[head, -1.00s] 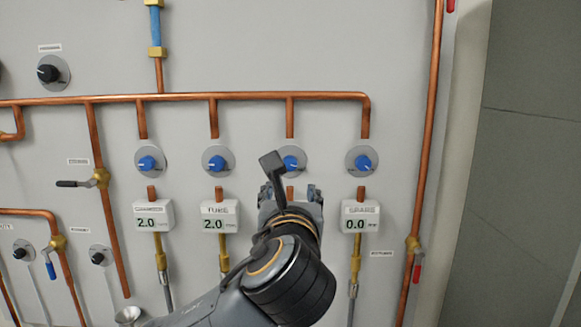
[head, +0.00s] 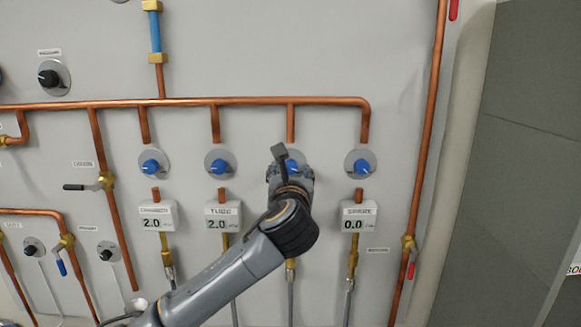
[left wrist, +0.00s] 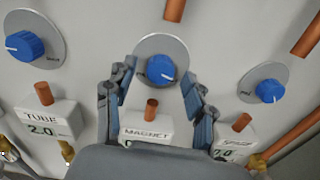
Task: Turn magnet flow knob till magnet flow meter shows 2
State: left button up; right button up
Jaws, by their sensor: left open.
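The magnet flow knob (left wrist: 160,69) is blue on a round grey plate. In the left wrist view it lies between the two spread fingers of my left gripper (left wrist: 158,85), near their tips. In the head view the magnet knob (head: 291,166) is partly covered by my left gripper (head: 290,172), which is open. I cannot tell whether the fingers touch the knob. The magnet flow meter (left wrist: 147,133) shows its label in the left wrist view, but its reading is hidden behind my gripper. My right gripper is not in view.
The tube knob (head: 220,165) and spare knob (head: 361,167) flank the magnet knob. The chamber meter (head: 158,216) and tube meter (head: 223,216) read 2.0; the spare meter (head: 359,217) reads 0.0. A copper pipe (head: 200,102) runs above the knobs.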

pick_arm(q)
jog(key=shift+c, duration=0.4)
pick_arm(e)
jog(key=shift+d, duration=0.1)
pick_arm(q)
grip_shut()
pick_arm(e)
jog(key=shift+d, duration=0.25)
pick_arm(q)
jog(key=shift+n, duration=0.4)
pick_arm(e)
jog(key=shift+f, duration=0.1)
pick_arm(q)
jog(key=n+b, duration=0.1)
jog(key=n, duration=0.2)
jog(key=shift+f+n, duration=0.1)
jog(key=shift+n, duration=0.3)
jog(key=n+b, duration=0.1)
jog(key=n, duration=0.3)
jog(key=shift+d+n+b, duration=0.1)
jog(key=shift+n+b, duration=0.2)
jog(key=n+b, duration=0.1)
jog(key=n, duration=0.3)
jog(key=shift+n+b, duration=0.85)
jog(key=shift+n, duration=1.35)
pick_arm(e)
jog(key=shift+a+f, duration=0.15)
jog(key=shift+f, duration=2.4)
